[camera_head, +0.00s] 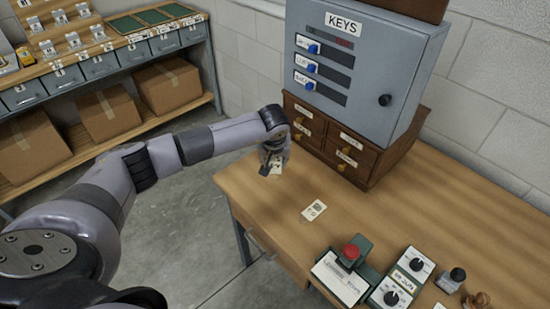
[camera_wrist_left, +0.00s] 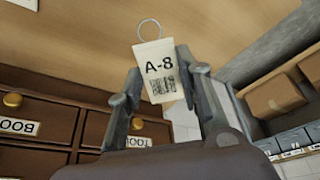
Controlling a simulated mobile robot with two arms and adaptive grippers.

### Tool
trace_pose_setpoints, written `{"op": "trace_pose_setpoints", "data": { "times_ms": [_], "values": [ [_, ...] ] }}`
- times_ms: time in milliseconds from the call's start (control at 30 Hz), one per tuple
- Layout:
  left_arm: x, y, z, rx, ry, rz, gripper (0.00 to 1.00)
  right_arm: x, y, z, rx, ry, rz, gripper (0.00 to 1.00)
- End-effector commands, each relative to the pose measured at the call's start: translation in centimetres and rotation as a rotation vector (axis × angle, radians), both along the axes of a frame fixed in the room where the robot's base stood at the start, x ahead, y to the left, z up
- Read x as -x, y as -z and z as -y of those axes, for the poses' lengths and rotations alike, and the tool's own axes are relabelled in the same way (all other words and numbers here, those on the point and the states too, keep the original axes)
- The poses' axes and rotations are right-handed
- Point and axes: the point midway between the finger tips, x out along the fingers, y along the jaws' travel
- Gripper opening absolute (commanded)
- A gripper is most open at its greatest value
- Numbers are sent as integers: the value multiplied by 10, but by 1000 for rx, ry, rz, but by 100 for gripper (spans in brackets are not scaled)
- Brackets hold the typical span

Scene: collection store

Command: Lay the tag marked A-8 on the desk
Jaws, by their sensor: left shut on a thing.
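The tag marked A-8 (camera_wrist_left: 160,70) is a cream card with a wire ring at one end and a printed code below the letters. My left gripper (camera_wrist_left: 157,88) is shut on the tag and holds it between its two fingers. In the head view the left gripper (camera_head: 271,166) is at the desk's far left corner, beside the small drawer cabinet, with the tag partly hidden by it. Whether the tag touches the desk (camera_head: 400,215) cannot be told. My right gripper is not in view.
A grey KEYS cabinet (camera_head: 420,62) stands on a wooden drawer cabinet (camera_head: 372,172). Another card (camera_head: 314,210) lies mid-desk. A stamp device with a red button (camera_head: 351,252) and a dial box (camera_head: 408,272) stand at the front. Shelves (camera_head: 60,83) are at left. Bare desk surrounds the card.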

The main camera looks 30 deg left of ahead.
Motion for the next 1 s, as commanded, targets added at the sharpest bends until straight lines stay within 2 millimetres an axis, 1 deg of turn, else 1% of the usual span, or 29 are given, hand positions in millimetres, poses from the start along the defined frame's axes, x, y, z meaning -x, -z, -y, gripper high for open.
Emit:
{"op": "trace_pose_setpoints", "data": {
  "times_ms": [33, 233, 300, 500, 633, 900, 933, 1000],
  "values": [
    [1, 9, 0, 0, 0, -1, 22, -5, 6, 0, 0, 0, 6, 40],
    [1, 29, 1, 0, 0, -3, 22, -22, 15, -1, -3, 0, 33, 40],
    [0, 38, 0, -1, 0, 0, 22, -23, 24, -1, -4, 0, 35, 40],
    [0, 54, 0, -2, 1, 0, 22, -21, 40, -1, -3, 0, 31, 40],
    [0, 57, 0, 0, 0, 1, 22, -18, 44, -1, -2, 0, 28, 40],
    [0, 56, 0, 0, 0, 0, 22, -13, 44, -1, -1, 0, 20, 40],
    [0, 56, 0, 0, 0, 0, 34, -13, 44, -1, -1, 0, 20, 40],
    [0, 56, 0, 0, 0, 0, 38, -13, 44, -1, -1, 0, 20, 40]
  ]
}}
